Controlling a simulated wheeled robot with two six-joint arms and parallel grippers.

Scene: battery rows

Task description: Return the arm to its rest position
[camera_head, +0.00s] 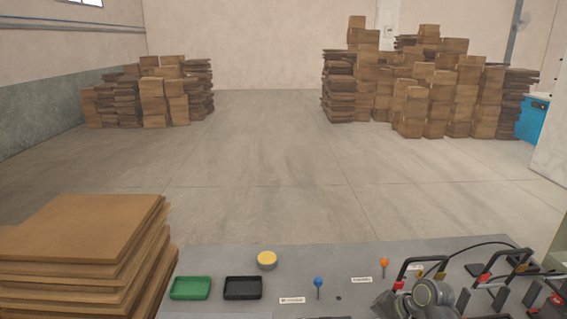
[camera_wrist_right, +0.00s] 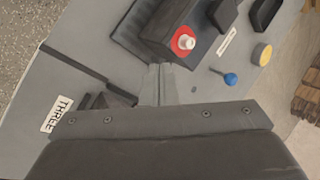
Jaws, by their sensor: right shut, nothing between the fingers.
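My right gripper (camera_wrist_right: 160,88) shows in the right wrist view, its two grey fingers together with nothing between them. It points over the grey table (camera_wrist_right: 90,55), close to a dark box (camera_wrist_right: 155,30) with a red ring and pale knob (camera_wrist_right: 185,42). I cannot tell whether the fingers touch the table or box. No gripper shows in the head view, and my left gripper is in neither view.
The table holds a green tray (camera_head: 190,288), black tray (camera_head: 242,288), yellow-topped cylinder (camera_head: 267,260), blue knob (camera_head: 318,283), orange knob (camera_head: 384,263) and headphones (camera_head: 428,298). Stacked boards (camera_head: 80,240) stand left. Box piles (camera_head: 430,90) stand far back; the floor between is clear.

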